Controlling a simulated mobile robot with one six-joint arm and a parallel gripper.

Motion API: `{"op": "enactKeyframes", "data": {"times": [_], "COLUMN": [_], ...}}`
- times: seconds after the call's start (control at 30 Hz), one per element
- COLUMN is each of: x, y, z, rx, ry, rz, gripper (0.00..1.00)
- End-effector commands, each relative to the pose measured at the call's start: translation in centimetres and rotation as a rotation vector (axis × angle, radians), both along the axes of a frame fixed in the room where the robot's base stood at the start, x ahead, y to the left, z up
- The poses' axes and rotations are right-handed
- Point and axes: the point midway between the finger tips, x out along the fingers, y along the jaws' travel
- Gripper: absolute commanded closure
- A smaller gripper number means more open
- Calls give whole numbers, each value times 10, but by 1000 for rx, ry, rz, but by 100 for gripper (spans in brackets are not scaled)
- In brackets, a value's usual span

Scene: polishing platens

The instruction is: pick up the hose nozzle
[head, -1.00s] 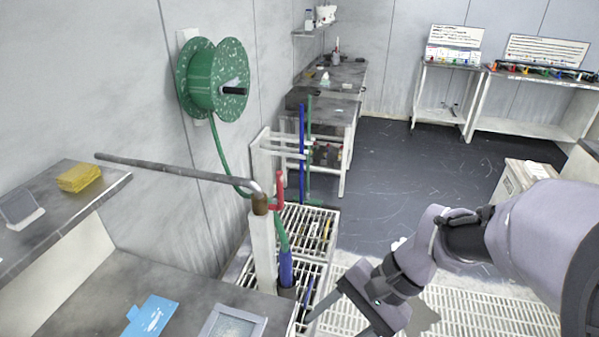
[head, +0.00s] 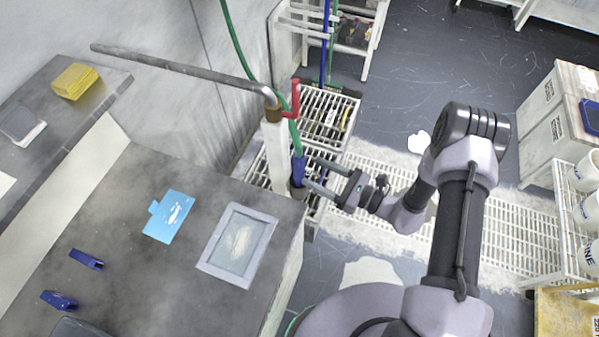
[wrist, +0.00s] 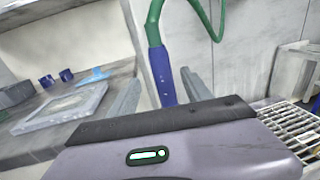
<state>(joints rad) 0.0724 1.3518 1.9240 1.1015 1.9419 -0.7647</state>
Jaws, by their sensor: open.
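The hose nozzle (head: 298,170) is blue and hangs upright at the end of a green hose (head: 296,138), beside the corner of the grey bench. My gripper (head: 309,171) is open and points left at the nozzle, with its fingertips close to it. In the wrist view the nozzle (wrist: 163,78) stands between the two fingers of my gripper (wrist: 159,80), with the hose rising above it. The nozzle's lower end is hidden behind my gripper body there. I cannot tell whether a finger touches it.
A white post with a red-handled pipe (head: 185,70) stands just left of the nozzle. The grey bench (head: 130,215) holds a framed plate (head: 238,245) and a light blue card (head: 170,215). White grating (head: 480,235) covers the floor to the right.

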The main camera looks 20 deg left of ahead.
Motion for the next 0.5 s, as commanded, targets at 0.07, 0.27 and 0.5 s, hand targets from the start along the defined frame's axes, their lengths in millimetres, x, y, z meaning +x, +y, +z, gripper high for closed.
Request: {"op": "enactKeyframes", "data": {"times": [0.07,0.27,0.5], "x": [2,12,17], "y": [9,43,63], "z": [0,-1,1], "rx": [0,1,0], "ry": [0,-2,0], "rz": [2,4,1], "gripper": [42,42,42]}}
